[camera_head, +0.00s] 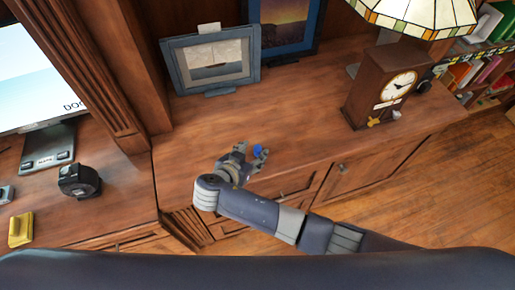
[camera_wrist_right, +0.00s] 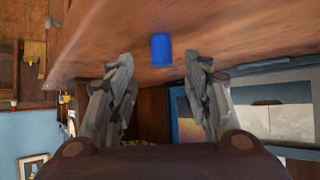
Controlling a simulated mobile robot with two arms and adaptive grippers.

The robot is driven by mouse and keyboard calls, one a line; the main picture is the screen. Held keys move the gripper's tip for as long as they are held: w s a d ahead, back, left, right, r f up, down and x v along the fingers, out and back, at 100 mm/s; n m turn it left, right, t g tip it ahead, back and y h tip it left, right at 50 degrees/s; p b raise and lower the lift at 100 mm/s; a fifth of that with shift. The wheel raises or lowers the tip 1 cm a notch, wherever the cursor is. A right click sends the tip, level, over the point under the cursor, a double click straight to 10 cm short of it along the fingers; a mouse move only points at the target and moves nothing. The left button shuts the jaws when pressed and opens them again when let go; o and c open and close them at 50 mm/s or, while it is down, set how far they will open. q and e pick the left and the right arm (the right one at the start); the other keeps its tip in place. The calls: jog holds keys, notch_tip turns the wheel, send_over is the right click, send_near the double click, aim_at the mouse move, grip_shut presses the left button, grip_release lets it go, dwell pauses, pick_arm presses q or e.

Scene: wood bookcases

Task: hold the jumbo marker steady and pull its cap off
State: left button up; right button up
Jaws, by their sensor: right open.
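A small blue cylinder (camera_wrist_right: 161,50), which looks like the marker or its cap, shows in the right wrist view against the wood top. It lies ahead of my right gripper (camera_wrist_right: 162,70), between the lines of its two fingers, with clear gaps on both sides. In the head view a bit of the blue piece (camera_head: 258,149) shows at the fingertips of my right gripper (camera_head: 256,157), low over the cabinet's front part. That gripper is open and empty. I cannot make out a separate marker body. My left gripper is not in view.
A framed boat picture (camera_head: 212,62) and a second frame (camera_head: 288,28) stand at the back. A wooden clock (camera_head: 380,85) and a stained-glass lamp (camera_head: 420,14) stand right. A black device (camera_head: 78,181) and a yellow block (camera_head: 21,229) lie left. The wood top (camera_head: 185,130) is otherwise clear.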

aim_at(258, 147)
jog(key=shift+p+x, duration=0.3)
jog(key=shift+x, duration=1.7)
jog(key=shift+a, duration=0.1)
jog(key=c, duration=0.9)
jog(key=shift+w+r, duration=0.1)
jog(key=shift+r, duration=0.1)
